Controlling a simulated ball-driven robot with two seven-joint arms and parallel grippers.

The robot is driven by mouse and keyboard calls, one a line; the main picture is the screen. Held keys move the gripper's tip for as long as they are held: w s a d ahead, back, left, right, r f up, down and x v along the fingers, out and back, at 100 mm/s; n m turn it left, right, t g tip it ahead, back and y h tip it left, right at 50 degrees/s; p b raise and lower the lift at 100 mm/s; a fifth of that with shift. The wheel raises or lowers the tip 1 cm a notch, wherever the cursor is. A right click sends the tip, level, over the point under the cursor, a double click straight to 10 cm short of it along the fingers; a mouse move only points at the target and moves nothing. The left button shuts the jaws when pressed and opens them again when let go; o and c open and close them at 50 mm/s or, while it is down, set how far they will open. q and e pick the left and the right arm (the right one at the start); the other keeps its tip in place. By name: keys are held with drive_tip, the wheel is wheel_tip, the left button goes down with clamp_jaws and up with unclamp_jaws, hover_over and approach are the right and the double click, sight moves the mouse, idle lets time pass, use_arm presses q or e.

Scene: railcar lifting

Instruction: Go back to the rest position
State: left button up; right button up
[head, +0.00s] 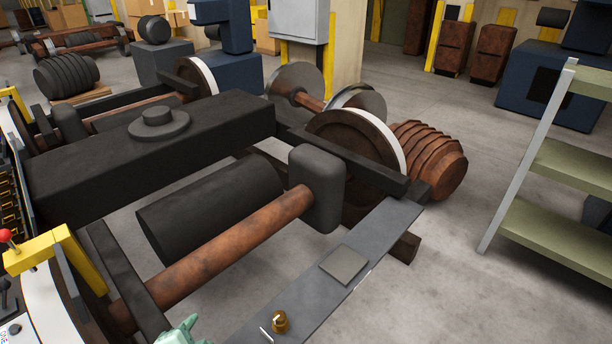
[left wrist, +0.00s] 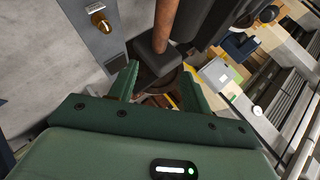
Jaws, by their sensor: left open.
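My left gripper (left wrist: 160,84) shows in the left wrist view, its two green fingers apart with nothing held between them. Past the fingers lie a dark block and a rust-brown bar of the railcar bogie. A grey beam with a brass knob (left wrist: 98,15) is at the upper left of that view. In the head view, a pale green part at the bottom edge, left of the brass knob (head: 280,321), looks like a bit of a gripper; most of it is cut off. My right gripper is in neither view.
The dark bogie frame (head: 150,150) with wheels and a rusty axle (head: 230,240) fills the left and middle. The grey beam (head: 385,228) lies along its near side. A green-shelved rack (head: 560,170) stands right. Bare floor (head: 450,260) lies between beam and rack.

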use_arm(q)
drive_tip(key=s+a+r+n+g+y, duration=0.3)
drive_tip(key=s+a+r+n+g, duration=0.1)
drive_tip(key=s+a, duration=0.35)
drive_tip(key=s+d+f+n+g+h+b, duration=0.1)
drive_tip(key=s+d+f+g+h+b, duration=0.15)
drive_tip(key=f, duration=1.55)
drive_tip(key=s+d+f+g+h+b, duration=0.1)
drive_tip(key=s+d+f+b, duration=0.25)
drive_tip(key=f, duration=1.45)
drive_tip(key=s+a+f+n+g+b, duration=0.1)
drive_tip(key=s+f+b, duration=0.4)
drive_tip(key=s+f, duration=1.2)
drive_tip(key=shift+s+f+n+g+h, duration=0.3)
drive_tip(key=shift+s+n+g+h, duration=0.25)
drive_tip(key=shift+s+n, duration=0.45)
drive_tip(key=shift+w+a, duration=0.1)
drive_tip(key=shift+w, duration=0.05)
drive_tip(key=shift+c, duration=1.4)
